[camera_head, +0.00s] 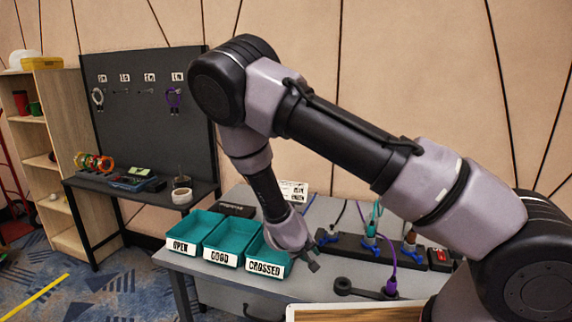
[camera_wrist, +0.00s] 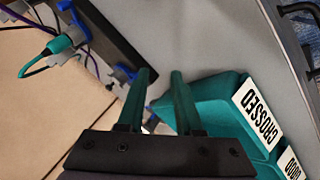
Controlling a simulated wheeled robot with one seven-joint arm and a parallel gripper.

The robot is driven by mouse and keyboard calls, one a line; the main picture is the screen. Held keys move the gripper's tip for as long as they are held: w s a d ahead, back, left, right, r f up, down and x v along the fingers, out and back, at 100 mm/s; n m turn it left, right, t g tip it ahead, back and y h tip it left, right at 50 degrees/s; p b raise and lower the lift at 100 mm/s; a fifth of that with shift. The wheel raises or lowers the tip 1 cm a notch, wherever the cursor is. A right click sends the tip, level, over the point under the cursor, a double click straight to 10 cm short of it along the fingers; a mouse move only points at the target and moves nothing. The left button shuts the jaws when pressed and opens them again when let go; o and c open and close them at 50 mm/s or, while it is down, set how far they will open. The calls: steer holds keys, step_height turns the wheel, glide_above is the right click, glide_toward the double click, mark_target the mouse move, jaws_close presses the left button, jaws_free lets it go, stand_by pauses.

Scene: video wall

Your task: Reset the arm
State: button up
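My arm reaches from the right across the head view, and my gripper (camera_head: 313,265) hangs over the grey table, beside the bin labelled CROSSED (camera_head: 264,268). In the wrist view my gripper (camera_wrist: 160,78) has two teal-lined fingers standing apart with a gap between them. Nothing shows held in the gap. The CROSSED bin (camera_wrist: 225,92) lies just right of the fingers in the wrist view. My forearm and wrist hide part of that bin in the head view.
Bins labelled OPEN (camera_head: 184,246) and GOOD (camera_head: 220,258) stand left of CROSSED. A black strip (camera_head: 350,246) with blue clamps, a teal plug (camera_head: 372,228) and a purple cable (camera_head: 391,285) lies right of my gripper. A dark pegboard bench (camera_head: 145,195) stands back left.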

step_height(320, 180, up, 31)
steer(key=d+m+g+y, duration=0.2)
steer(key=d+m+y, duration=0.1)
steer(key=m+y, duration=0.4)
steer(key=s+d+r+m+t, duration=0.1)
steer(key=s+d+r+t, duration=0.1)
steer(key=s+d+r, duration=1.2)
steer(key=s+r, duration=0.3)
steer(key=s, duration=0.1)
steer(key=shift+r+h, duration=0.25)
steer(key=shift+h, duration=0.15)
steer(key=shift+d, duration=0.1)
